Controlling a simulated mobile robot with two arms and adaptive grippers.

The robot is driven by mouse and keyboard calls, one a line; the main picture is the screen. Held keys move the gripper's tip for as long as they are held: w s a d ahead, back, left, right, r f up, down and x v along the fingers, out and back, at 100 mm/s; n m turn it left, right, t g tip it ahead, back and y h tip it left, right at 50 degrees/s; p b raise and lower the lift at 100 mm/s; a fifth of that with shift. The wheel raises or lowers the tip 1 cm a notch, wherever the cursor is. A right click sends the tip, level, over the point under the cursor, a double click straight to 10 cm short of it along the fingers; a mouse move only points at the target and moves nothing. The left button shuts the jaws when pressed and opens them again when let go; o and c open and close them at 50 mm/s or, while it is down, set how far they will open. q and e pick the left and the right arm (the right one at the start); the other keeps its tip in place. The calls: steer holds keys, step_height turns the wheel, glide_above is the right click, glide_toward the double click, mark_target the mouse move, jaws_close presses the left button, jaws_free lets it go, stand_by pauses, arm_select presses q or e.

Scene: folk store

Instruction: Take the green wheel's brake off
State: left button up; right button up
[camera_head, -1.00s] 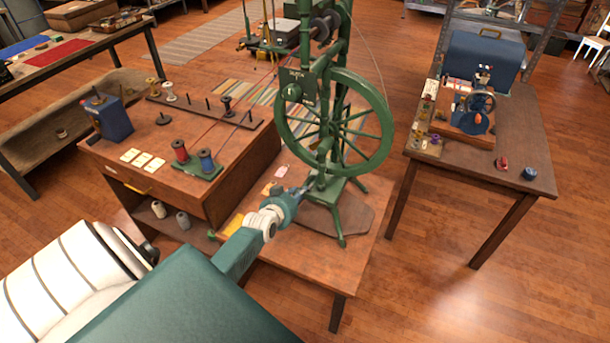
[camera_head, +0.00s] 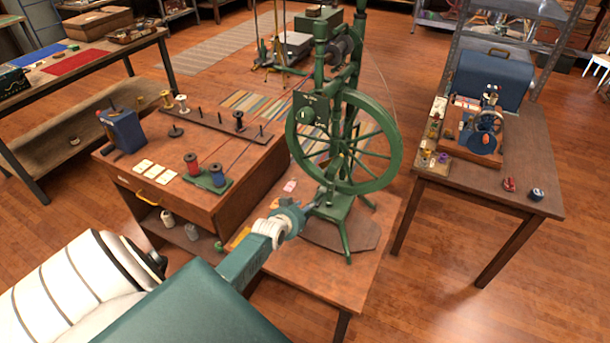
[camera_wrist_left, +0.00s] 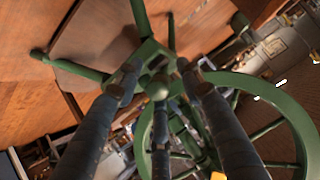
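The green wheel (camera_head: 398,150) belongs to a green spinning wheel standing on a low wooden table (camera_head: 310,285). My left gripper (camera_head: 318,200) reaches its lower frame, left of the wheel rim, just above the small green foot stand. The wheel (camera_wrist_left: 300,125) also shows at the right there. I cannot tell for certain which part is the brake. My right gripper is not in view.
A wooden cabinet (camera_head: 245,195) with spools and a blue box (camera_head: 123,130) stands left of the spinning wheel. A table (camera_head: 470,195) with a small blue machine (camera_head: 485,140) stands at the right. Bare floor (camera_head: 430,290) lies between the two tables.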

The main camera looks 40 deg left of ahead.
arm_select(q)
steer(key=shift+d+r, duration=0.1)
steer(key=shift+d, duration=0.05)
steer(key=v, duration=1.2)
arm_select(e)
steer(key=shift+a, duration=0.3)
